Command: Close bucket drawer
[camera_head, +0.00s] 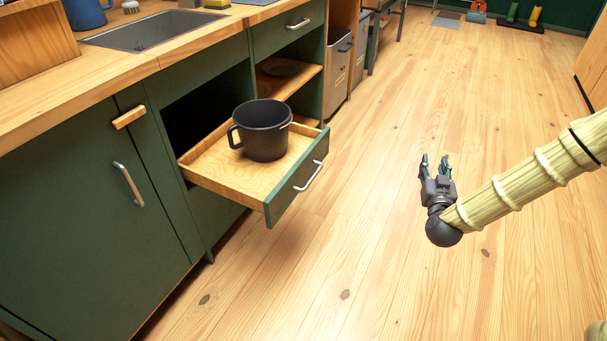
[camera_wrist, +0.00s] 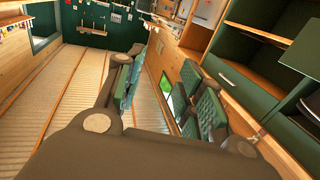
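An open drawer (camera_head: 220,169) with a wooden inside and a green front sticks out from the green cabinet at the left in the head view. A silver handle (camera_head: 308,176) is on its front. A dark bucket-like pot (camera_head: 264,132) with a side handle stands upright in the drawer. My gripper (camera_head: 435,160) is to the right of the drawer, well apart from its front, above the floor. Its fingers are spread and nothing is between them. In the wrist view my gripper (camera_wrist: 160,92) also shows open and empty.
A closed cabinet door (camera_head: 90,210) is left of the drawer. The wooden counter (camera_head: 120,70) with a sink (camera_head: 155,32) runs above. Grey bins (camera_head: 338,75) stand farther back. The wooden floor between the drawer and my gripper is clear.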

